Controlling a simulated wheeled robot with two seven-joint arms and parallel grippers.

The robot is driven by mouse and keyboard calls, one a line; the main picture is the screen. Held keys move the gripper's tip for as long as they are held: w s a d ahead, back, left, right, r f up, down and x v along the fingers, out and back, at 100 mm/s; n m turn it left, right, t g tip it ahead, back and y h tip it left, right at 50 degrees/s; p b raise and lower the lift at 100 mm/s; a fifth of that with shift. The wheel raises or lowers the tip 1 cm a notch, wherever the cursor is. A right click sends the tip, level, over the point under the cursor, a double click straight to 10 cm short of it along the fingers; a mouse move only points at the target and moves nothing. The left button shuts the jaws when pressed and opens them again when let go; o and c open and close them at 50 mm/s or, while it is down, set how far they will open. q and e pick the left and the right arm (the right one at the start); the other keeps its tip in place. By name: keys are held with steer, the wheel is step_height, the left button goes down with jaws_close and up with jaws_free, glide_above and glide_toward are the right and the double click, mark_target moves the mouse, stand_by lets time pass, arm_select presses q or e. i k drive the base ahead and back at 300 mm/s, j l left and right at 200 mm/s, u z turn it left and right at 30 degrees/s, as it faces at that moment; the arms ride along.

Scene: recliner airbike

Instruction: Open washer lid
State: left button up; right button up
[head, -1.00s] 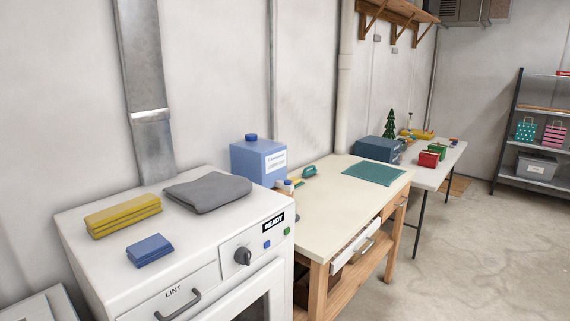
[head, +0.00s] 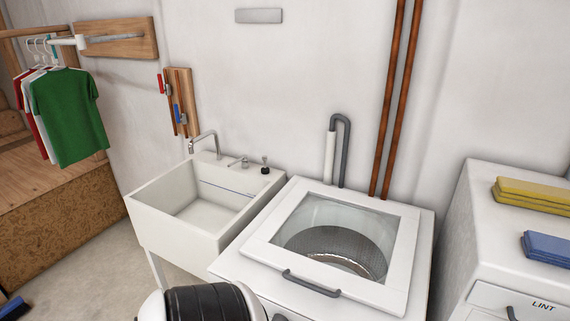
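The white top-loading washer (head: 421,255) stands in the lower middle of the head view. Its lid (head: 395,296) is a white square frame with a clear window and lies shut on top. The metal drum (head: 335,242) shows through the window. A dark grey bar handle (head: 309,284) runs along the lid's front edge. A white and black rounded part of my own body shows at the bottom edge, in front of the washer. Neither gripper is in view.
A white utility sink (head: 180,250) with a faucet stands left of the washer. The dryer (head: 475,230) is close on the right, with yellow folded cloths (head: 533,194) and blue ones (head: 548,246) on top. Shirts (head: 69,117) hang at far left. Floor shows at lower left.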

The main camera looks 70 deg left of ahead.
mark_target(391, 297)
steer(key=u, duration=1.8)
steer(key=j, duration=0.05)
